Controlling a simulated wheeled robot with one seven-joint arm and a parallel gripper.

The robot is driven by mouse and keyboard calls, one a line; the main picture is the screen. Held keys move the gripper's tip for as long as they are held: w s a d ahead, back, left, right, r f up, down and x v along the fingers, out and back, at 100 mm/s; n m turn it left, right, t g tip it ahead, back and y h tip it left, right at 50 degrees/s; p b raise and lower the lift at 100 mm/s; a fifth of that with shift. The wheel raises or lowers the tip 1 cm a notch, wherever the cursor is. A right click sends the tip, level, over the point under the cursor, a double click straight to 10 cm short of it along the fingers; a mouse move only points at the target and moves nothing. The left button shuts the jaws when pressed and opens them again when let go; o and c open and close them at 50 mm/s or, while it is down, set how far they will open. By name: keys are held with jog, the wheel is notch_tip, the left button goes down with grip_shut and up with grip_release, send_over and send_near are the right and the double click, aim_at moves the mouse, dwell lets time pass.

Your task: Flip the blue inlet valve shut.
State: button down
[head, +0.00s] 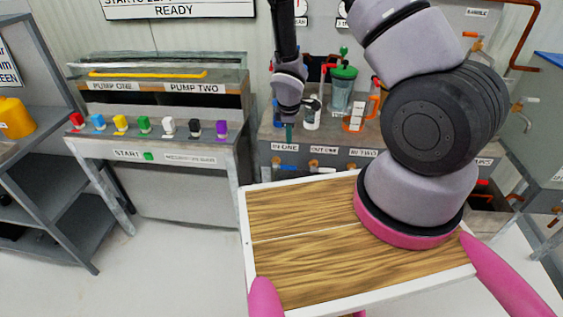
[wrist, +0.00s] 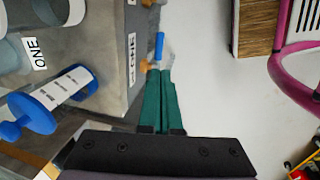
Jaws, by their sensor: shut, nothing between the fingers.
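The blue inlet valve handle (wrist: 159,46) sticks out from the bench front beside a copper-coloured fitting (wrist: 148,65), next to a label (wrist: 131,58) in the wrist view. In the head view, the handle is small and unclear below the IN ONE label (head: 284,147). My gripper (head: 289,138) hangs in front of the bench above that label. In the wrist view, its green fingers (wrist: 161,72) are together and empty. Their tips are right by the blue handle and fitting. I cannot tell whether they touch.
Clear pump vessels (head: 342,85) stand on the bench (head: 258,160). A console with coloured switches (head: 144,125) is at left. Open floor (head: 170,255) lies left of my wooden deck.

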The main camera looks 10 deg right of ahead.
aim_at(289, 166)
jog(key=w+f, duration=0.1)
jog(key=f, duration=0.8)
jog(key=w+d+f, duration=0.1)
jog(key=f, duration=0.3)
jog(key=shift+w+f, duration=0.3)
jog(key=shift+d+f, duration=0.1)
